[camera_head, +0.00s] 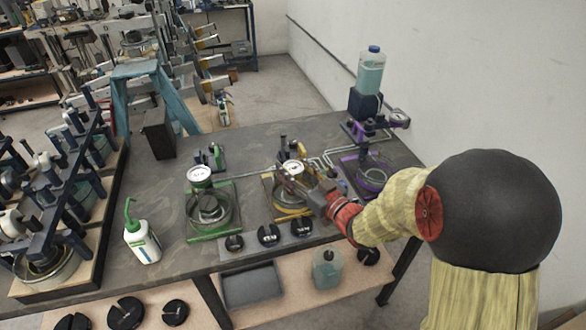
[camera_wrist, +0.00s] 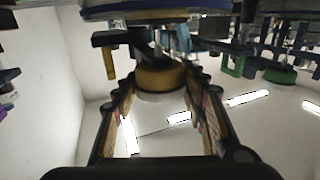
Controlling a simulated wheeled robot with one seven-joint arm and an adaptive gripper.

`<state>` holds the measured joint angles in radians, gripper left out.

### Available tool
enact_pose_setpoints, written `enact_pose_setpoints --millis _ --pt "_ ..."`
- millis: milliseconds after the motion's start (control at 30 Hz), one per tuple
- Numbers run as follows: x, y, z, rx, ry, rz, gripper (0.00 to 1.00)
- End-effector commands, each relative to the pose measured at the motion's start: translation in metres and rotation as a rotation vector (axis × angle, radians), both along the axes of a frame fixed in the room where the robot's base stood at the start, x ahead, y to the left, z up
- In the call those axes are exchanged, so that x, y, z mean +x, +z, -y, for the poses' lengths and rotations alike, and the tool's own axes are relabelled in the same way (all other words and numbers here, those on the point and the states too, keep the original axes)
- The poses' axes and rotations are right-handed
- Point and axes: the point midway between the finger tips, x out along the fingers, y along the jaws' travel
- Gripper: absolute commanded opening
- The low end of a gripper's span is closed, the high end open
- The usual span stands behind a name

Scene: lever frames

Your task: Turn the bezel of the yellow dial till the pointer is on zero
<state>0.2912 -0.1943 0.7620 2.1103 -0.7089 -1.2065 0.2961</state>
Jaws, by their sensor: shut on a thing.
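The yellow dial (camera_head: 293,168) has a white face and stands at the back of the yellow-framed device (camera_head: 291,208) on the bench. My gripper (camera_head: 306,184) reaches in from the right, with its fingertips at the dial. In the wrist view, a round yellow-brown body with a pale lower part, which looks like the dial (camera_wrist: 160,78), sits between the two fingers (camera_wrist: 163,90). The gripper is shut on the dial's bezel. The pointer and zero mark are too small to read in the head view, and the face is not readable in the wrist view.
A green-framed device with a white dial (camera_head: 199,175) stands to the left, and a purple-framed one (camera_head: 371,176) to the right. Black slotted weights (camera_head: 268,234) lie in front. A white bottle (camera_head: 141,238) stands at left.

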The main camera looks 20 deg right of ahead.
Motion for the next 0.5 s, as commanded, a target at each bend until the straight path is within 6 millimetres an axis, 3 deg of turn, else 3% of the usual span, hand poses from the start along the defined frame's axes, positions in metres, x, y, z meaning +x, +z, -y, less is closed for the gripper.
enact_pose_setpoints --millis 500 --pt "-0.0002 -0.0022 -0.005 0.0 -0.365 0.002 0.17"
